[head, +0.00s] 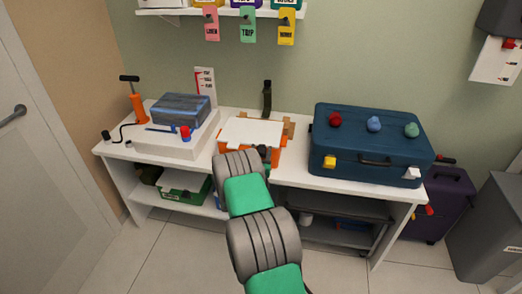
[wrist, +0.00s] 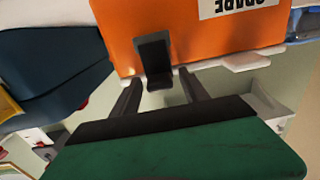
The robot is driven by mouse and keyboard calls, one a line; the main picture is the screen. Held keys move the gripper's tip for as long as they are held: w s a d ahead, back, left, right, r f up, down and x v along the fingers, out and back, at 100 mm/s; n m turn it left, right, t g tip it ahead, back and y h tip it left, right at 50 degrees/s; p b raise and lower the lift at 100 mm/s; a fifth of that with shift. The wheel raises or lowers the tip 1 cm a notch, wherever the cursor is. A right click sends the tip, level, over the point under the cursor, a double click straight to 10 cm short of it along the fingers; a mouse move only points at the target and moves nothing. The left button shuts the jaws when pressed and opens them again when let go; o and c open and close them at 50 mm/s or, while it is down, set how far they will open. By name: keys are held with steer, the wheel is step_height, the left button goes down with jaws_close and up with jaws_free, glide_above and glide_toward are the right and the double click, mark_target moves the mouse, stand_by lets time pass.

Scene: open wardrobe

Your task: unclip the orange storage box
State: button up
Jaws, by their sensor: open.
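The orange storage box (head: 225,148) stands on the white bench in the head view, with a white lid (head: 252,131) on top. My arm hides much of its front. In the wrist view the orange box (wrist: 200,35) fills the top, with an upside-down label reading "SPARE" and a black clip (wrist: 155,62) on its side. My gripper (wrist: 160,80) is open, its two dark fingers on either side of the clip's lower end. I cannot tell whether they touch it. In the head view my gripper is mostly hidden behind my arm.
A blue suitcase (head: 365,145) with coloured knobs is right of the box. A blue bundle (head: 181,108) on a white case and an orange pump (head: 138,108) are left. A dark upright strap (head: 267,98) stands behind the box. Tags hang from the shelf (head: 225,12) above.

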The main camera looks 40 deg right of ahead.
steer(key=shift+c, duration=0.2)
jaws_close()
stand_by(0.3)
steer(key=shift+f+b, duration=0.25)
steer(key=shift+b, duration=0.3)
